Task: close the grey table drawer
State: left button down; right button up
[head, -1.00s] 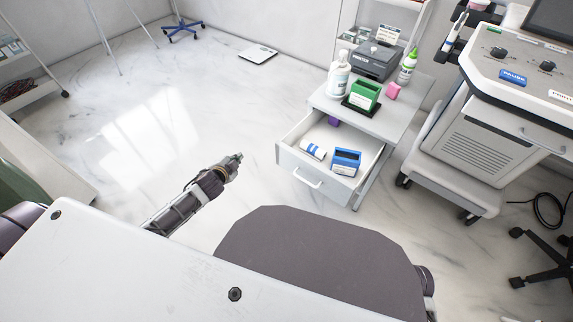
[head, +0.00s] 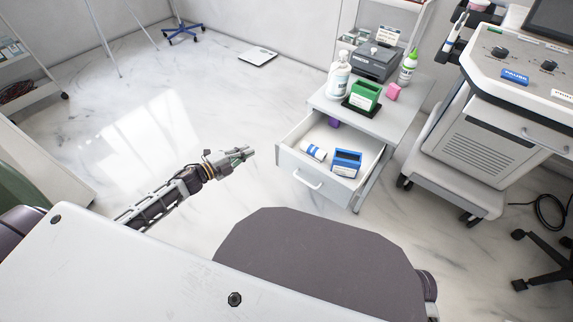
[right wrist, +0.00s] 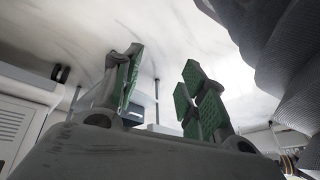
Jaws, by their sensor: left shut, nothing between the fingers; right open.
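The grey table (head: 388,122) stands right of centre in the head view. Its drawer (head: 290,166) is pulled out toward me and has a light handle (head: 307,180) on its front. Inside lie a blue box (head: 347,162), a white and blue roll-like item (head: 313,151) and a purple item (head: 334,122). My left gripper (head: 250,153) is shut and empty, left of the drawer front and apart from it. My right gripper (right wrist: 160,92) shows only in the right wrist view, its green-padded fingers open with nothing between them.
A wheeled machine (head: 490,135) stands to the right. The floor left of the drawer is clear.

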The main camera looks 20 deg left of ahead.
pick_arm(q)
jog(key=s+d+r+m+g+h, duration=0.1)
jog(key=s+d+m+g+h, duration=0.5)
jog(key=s+m+h, duration=0.2)
jog(key=shift+s+r+m+g, duration=0.2)
jog(key=shift+s+m+g, duration=0.1)
jog(key=shift+s+m, duration=0.5)
pick_arm(e)
jog(key=shift+w+a+r+t, duration=0.35)
jog(key=shift+w+r, duration=0.15)
jog(key=shift+w, duration=0.15)
pick_arm(q)
jog(key=shift+d, duration=0.1)
jog(key=b, duration=0.3)
send_near(302, 163)
jog(key=s+d, duration=0.2)
jog(key=d, duration=0.1)
jog(key=shift+w+d+b, duration=0.2)
jog(key=shift+w, duration=0.45)
jog(key=shift+w+d+b, duration=0.2)
jog(key=shift+w+b, duration=0.05)
jog(key=shift+w, duration=0.4)
jog(key=shift+w+d+b, duration=0.2)
jog(key=shift+w+d, duration=0.05)
jog(key=shift+w, duration=0.35)
pick_arm(e)
notch_tip(302, 163, down, 8)
jog(key=a+t+y, duration=0.1)
jog(key=shift+a+m, duration=0.2)
jog(key=shift+m, duration=0.2)
